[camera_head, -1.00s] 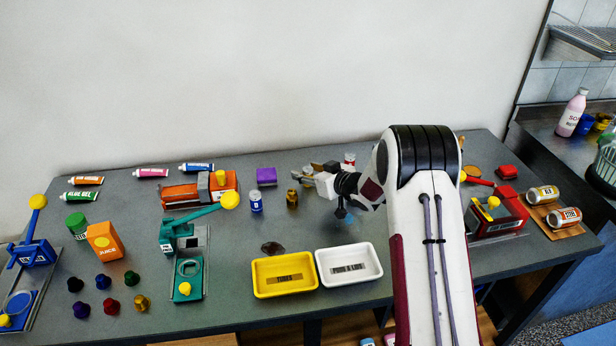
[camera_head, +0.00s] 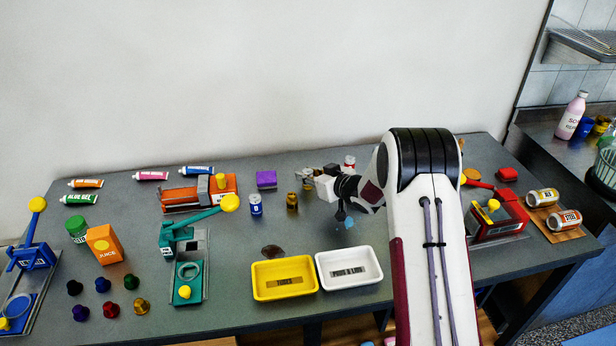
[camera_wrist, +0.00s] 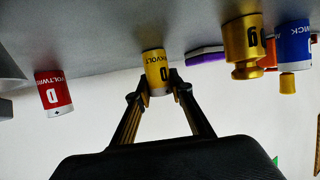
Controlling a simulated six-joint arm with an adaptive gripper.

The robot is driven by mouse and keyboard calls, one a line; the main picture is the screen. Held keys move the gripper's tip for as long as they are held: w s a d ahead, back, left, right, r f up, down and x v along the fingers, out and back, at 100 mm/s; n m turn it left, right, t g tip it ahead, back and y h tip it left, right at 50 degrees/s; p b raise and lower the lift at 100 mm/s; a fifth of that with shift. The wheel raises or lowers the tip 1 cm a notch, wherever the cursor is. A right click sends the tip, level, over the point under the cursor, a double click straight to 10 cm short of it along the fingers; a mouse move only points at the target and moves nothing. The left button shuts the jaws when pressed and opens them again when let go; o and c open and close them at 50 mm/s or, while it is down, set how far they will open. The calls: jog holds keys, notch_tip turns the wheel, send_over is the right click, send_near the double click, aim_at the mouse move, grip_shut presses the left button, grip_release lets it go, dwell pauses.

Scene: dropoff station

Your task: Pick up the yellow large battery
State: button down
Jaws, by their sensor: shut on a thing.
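The yellow large battery (camera_wrist: 157,72), with dark lettering and a D on it, stands between the two fingertips of my gripper (camera_wrist: 158,92) in the wrist view. The fingers are shut on its sides. In the head view my gripper (camera_head: 308,178) is low over the back middle of the table, and the battery is too small and covered to make out clearly there.
A red battery (camera_wrist: 53,92) stands to the left in the wrist view. A gold piece (camera_wrist: 245,45), a blue battery (camera_wrist: 293,42) and a purple box (camera_wrist: 205,55) are to the right. Yellow (camera_head: 256,282) and white (camera_head: 322,270) trays lie at the table's front.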

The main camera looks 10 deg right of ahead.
aim_at(307, 171)
jog(key=shift+r, duration=5)
